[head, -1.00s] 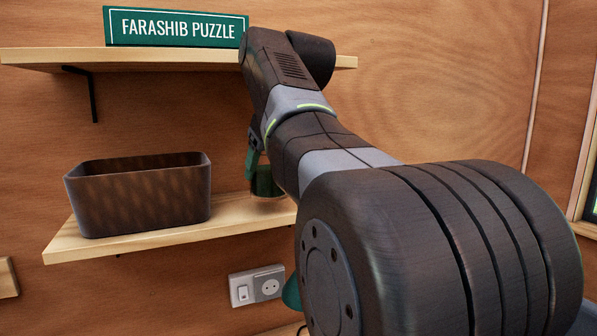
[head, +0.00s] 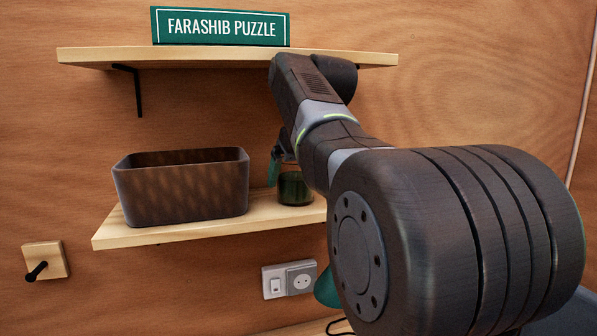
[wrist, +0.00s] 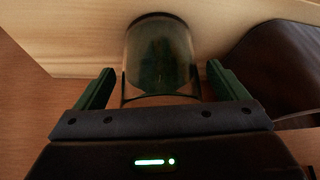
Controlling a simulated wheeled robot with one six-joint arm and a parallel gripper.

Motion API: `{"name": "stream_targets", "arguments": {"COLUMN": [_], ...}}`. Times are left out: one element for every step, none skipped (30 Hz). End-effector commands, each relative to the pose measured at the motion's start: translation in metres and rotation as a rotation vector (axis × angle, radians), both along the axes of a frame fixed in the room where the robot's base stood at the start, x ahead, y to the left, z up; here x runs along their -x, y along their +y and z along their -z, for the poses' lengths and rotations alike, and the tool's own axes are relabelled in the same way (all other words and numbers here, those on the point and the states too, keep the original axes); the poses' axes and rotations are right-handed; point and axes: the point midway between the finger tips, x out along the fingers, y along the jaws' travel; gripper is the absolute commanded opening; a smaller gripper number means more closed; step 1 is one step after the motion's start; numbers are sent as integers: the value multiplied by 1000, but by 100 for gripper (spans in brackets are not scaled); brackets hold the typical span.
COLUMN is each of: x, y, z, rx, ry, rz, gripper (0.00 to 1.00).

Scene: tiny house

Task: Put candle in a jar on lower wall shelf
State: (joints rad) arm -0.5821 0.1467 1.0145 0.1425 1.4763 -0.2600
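The candle in a jar (head: 295,188) is a dark green glass jar. It stands upright on the lower wall shelf (head: 170,235), right of a brown basket. It also shows in the wrist view (wrist: 160,50), between the two green fingers of my gripper (wrist: 161,70). The fingers are spread, with a small gap on each side of the jar. In the head view my gripper (head: 274,165) is beside the jar and mostly hidden by my arm. My arm also covers the right end of the lower shelf.
The brown basket (head: 182,190) fills the left part of the lower shelf. The upper shelf (head: 220,59) holds a green puzzle box (head: 221,27).

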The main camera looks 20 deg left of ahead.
Motion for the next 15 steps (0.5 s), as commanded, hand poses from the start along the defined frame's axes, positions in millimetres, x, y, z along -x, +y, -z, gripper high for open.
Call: {"name": "stream_targets", "arguments": {"x": [0, 0, 0, 0, 0, 0, 0, 0, 1, 2, 3, 5, 7, 9, 11], "y": [0, 0, 0, 0, 0, 0, 0, 0, -1, -2, -4, -6, -8, -11, -14], "z": [0, 0, 0, 0, 0, -1, -2, -4, -6, -8, -12, -18, -22, -27, -33], "rx": [0, 0, 0, 0, 0, 0, 0, 0, -1, 0, -2, -2, -2, -2, -2], "ry": [0, 0, 0, 0, 0, 0, 0, 0, -1, -1, -3, -3, -4, -4, -4], "rz": [0, 0, 0, 0, 0, 0, 0, 0, 0, 1, 1, 1, 1, 1, 2], "gripper": [93, 93, 93, 93, 93, 93, 93, 93, 93, 93, 93, 93, 93, 93, 93]}}
